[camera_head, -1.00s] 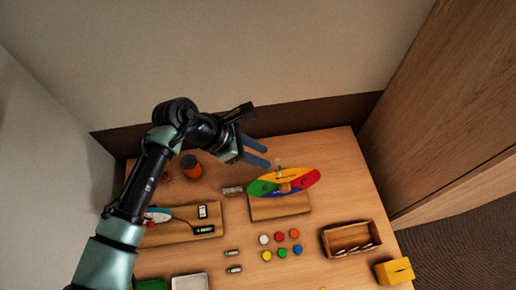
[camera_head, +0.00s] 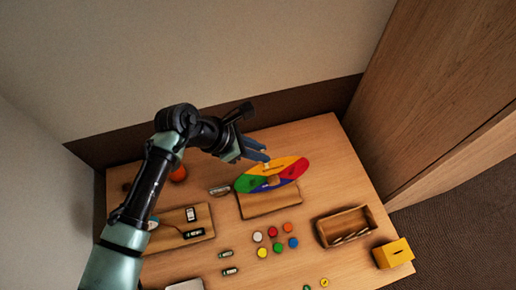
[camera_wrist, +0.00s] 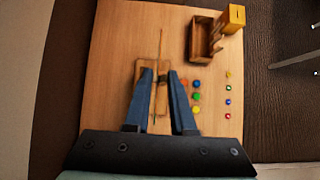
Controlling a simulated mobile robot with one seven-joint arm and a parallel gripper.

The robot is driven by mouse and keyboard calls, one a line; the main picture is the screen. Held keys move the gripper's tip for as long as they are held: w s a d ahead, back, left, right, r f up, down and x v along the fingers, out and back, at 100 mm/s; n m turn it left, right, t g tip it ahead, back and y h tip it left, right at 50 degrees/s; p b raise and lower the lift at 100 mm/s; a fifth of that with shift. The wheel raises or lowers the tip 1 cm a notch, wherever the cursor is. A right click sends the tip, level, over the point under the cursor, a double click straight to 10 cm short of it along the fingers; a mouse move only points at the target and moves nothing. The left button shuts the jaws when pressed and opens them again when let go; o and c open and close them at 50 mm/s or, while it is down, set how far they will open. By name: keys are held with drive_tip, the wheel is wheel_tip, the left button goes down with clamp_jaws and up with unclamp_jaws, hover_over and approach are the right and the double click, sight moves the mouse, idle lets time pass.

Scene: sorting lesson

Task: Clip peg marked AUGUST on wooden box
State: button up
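My gripper (camera_head: 265,153) is open, its two blue fingers at the top edge of the upright coloured wheel (camera_head: 287,169). In the wrist view my gripper (camera_wrist: 160,72) has its fingers apart, with the thin edge of the wheel between them. A small pale peg (camera_head: 266,164) is at the wheel's top edge by the fingertips, partly hidden. Other small pegs lie on the table, such as one left of the wheel (camera_head: 220,190). No marking is readable, so I cannot tell which peg says AUGUST. The open wooden box (camera_head: 325,236) stands at the right; it also shows in the wrist view (camera_wrist: 192,40).
A yellow slotted box (camera_head: 393,253) stands right of the wooden box. Several coloured discs (camera_head: 272,232) lie in front of the wheel's wooden base (camera_head: 268,203). A wooden board (camera_head: 170,238) with dark-labelled pegs is at the left. An orange cylinder (camera_head: 178,174) stands behind.

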clamp_jaws()
drive_tip(key=shift+s+a+r+p, duration=0.1)
drive_tip(key=shift+a+r+p, duration=0.05)
drive_tip(key=shift+r+p, duration=1.3)
drive_tip(key=shift+a+r+p, duration=0.1)
drive_tip(key=shift+r+p, duration=1)
drive_tip(key=shift+p, duration=0.55)
drive_tip(key=shift+f, duration=0.1)
